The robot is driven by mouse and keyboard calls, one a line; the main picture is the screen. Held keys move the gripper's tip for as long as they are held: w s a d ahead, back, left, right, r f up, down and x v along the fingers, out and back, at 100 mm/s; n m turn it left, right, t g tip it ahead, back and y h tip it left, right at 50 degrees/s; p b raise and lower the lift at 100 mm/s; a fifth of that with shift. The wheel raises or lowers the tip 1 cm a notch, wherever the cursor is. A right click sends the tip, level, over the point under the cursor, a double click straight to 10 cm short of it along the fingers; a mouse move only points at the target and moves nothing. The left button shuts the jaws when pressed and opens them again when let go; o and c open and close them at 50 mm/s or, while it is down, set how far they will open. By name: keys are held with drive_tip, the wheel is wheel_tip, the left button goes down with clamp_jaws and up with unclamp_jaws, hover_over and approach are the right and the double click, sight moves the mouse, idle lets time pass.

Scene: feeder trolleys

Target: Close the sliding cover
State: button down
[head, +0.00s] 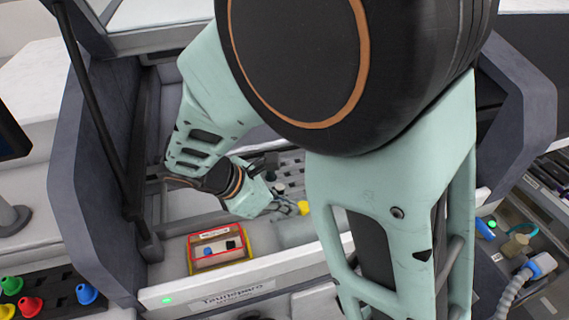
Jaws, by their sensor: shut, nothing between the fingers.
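The cover appears to be the pale pane with a dark frame (160,14) at the top of the machine. It stands raised above the open front, and most of it is out of the picture or behind my arm. My gripper (288,208) is inside the machine's open bay, low and near the front wall. It is small in the view and partly hidden by my arm. Its fingers are shut with nothing seen between them. A small yellow part (304,208) shows right by the fingertips; I cannot tell if they touch.
Dark side walls (88,165) and (528,105) flank the bay, with a black strut (98,110) at the left. A white front wall (255,282) closes it below. A yellow-edged control panel (243,256) is inside. Colored cones (30,306) stand left; a hose (512,288) lies right.

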drive_tip(key=w+d, duration=0.2)
drive_tip(key=d, duration=0.6)
drive_tip(key=w+d, duration=0.3)
drive_tip(key=d, duration=0.6)
drive_tip(key=w+d, duration=0.2)
drive_tip(key=d, duration=0.7)
drive_tip(key=shift+w+d, duration=0.15)
drive_tip(key=shift+w, duration=0.15)
drive_tip(key=shift+a+p, duration=0.2)
drive_tip(key=shift+p, duration=0.15)
